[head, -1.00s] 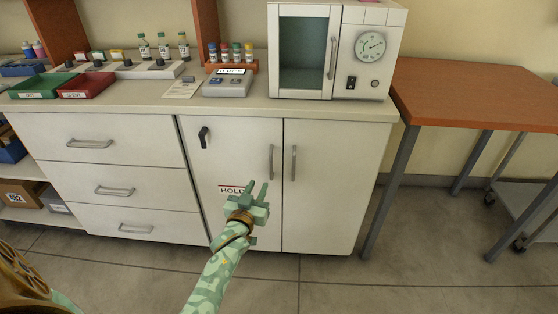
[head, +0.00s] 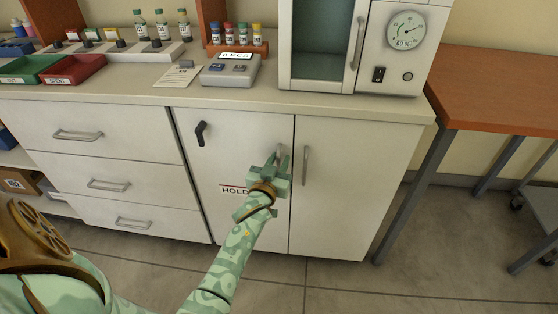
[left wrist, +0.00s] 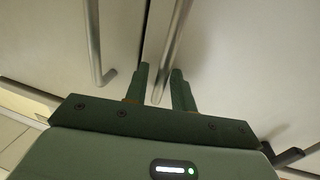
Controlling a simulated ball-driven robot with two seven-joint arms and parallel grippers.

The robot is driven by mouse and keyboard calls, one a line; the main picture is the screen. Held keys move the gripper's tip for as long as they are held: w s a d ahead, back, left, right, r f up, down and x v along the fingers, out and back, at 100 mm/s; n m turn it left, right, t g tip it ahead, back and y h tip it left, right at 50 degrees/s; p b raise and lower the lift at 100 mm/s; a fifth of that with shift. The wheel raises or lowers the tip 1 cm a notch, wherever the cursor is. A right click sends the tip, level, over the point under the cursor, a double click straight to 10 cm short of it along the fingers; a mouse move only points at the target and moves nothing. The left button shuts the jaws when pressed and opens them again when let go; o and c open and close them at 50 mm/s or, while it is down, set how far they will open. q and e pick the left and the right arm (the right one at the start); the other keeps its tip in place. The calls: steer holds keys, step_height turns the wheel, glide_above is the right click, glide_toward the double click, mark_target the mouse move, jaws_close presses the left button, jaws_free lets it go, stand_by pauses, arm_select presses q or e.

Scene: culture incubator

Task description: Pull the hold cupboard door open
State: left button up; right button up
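The hold cupboard door (head: 232,140) is the left of two white doors under the counter, marked HOLD. It looks shut, flush with the right door (head: 345,190). Its upright metal handle (head: 281,151) is partly hidden by my left gripper (head: 278,163). In the left wrist view the gripper (left wrist: 160,82) has its two green fingers apart, one on each side of the handle (left wrist: 172,48). There are gaps beside the bar, and I cannot tell whether either finger touches it. A black latch (head: 200,133) sits at the door's upper left. My right gripper is out of view.
The right door's handle (head: 306,165) is close to the right of my left gripper. Drawers (head: 110,150) stand to the left. An incubator (head: 400,50) and a grey device (head: 230,70) are on the counter. An orange table (head: 495,90) stands right. Floor in front is clear.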

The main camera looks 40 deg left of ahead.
arm_select(q)
jaws_close()
